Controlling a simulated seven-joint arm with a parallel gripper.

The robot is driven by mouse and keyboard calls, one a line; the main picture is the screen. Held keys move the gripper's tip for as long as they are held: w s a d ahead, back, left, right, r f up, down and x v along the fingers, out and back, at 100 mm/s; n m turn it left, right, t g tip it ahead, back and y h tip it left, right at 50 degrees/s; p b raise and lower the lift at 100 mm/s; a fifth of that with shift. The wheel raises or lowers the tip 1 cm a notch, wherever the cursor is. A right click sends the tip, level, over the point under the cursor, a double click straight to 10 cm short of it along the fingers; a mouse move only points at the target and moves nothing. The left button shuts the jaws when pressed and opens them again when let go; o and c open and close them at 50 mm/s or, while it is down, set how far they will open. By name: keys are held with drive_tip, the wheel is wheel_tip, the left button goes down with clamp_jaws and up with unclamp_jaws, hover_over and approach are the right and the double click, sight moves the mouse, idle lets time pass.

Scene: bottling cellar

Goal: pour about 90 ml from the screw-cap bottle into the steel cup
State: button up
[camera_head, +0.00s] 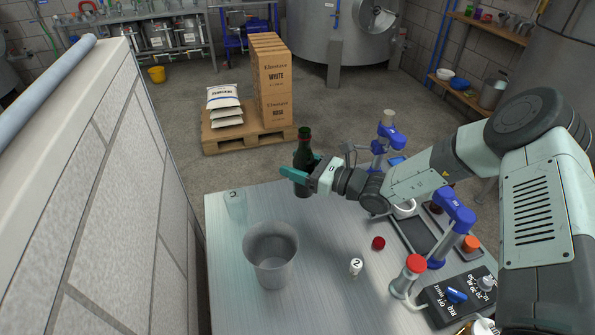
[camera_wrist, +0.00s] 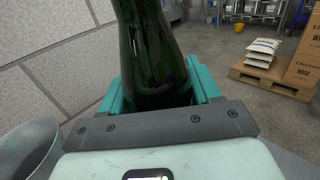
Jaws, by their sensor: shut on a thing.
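The dark green screw-cap bottle (camera_head: 304,148) is upright in the head view, near the far edge of the table. My gripper (camera_head: 295,174) is shut on it, with teal fingers on either side of its body. In the wrist view the bottle (camera_wrist: 158,45) rises between the fingers (camera_wrist: 155,95); its top is out of that picture. The grey steel cup (camera_head: 271,255) stands upright on the table, nearer and left of the bottle. Part of its rim and wall shows at the lower left of the wrist view (camera_wrist: 25,150). Its bottom inside is not clear to see.
A red cap (camera_head: 378,243) and a small white piece marked 2 (camera_head: 356,267) lie on the table (camera_head: 320,310). A clear glass (camera_head: 235,203) stands at the far left corner. Blue-and-grey stands (camera_head: 452,215) and a dark box (camera_head: 455,298) fill the right side. A wall (camera_head: 90,190) borders the left.

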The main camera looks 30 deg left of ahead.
drive_tip(key=shift+s+a+r+g, duration=0.25)
drive_tip(key=shift+r+g, duration=0.05)
drive_tip(key=shift+r, duration=0.2)
drive_tip(key=s+a+f+n+g+h, duration=0.2)
drive_tip(key=s+n+g+h, duration=0.3)
drive_tip(key=s+n+g, duration=0.4)
drive_tip(key=shift+s+g+h, duration=0.4)
drive_tip(key=shift+s+g, duration=0.5)
drive_tip(key=shift+g, duration=0.7)
drive_tip(key=shift+f, duration=0.1)
